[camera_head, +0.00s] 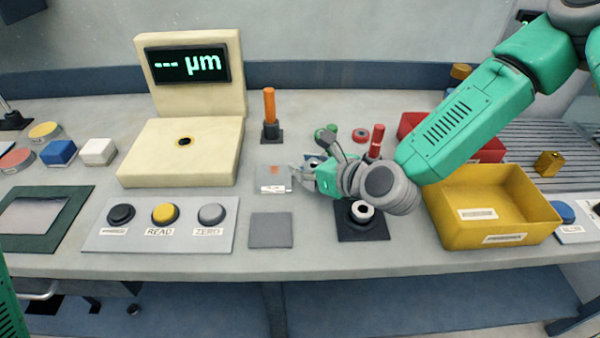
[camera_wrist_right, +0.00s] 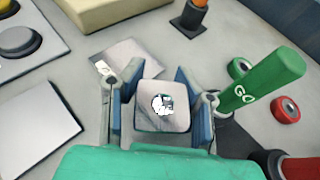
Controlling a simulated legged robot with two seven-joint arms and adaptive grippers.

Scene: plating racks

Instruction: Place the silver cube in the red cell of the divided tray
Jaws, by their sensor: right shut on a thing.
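My right gripper (camera_head: 306,173) is over the middle of the bench in the head view. In the right wrist view its two fingers (camera_wrist_right: 163,108) are shut on the silver cube (camera_wrist_right: 150,121), whose top has a white and dark mark. The cube is mostly hidden by the gripper in the head view. I cannot make out a divided tray with a red cell in either view. A red container (camera_head: 412,122) is partly hidden behind my right arm. My left gripper is not in view.
A labelled silver plate (camera_head: 272,185) lies just left of the gripper, with a grey pad (camera_head: 270,231) nearer the front. A green GO handle (camera_wrist_right: 262,80) stands close to the right finger. A yellow bin (camera_head: 490,228) and a button panel (camera_head: 160,243) flank this area.

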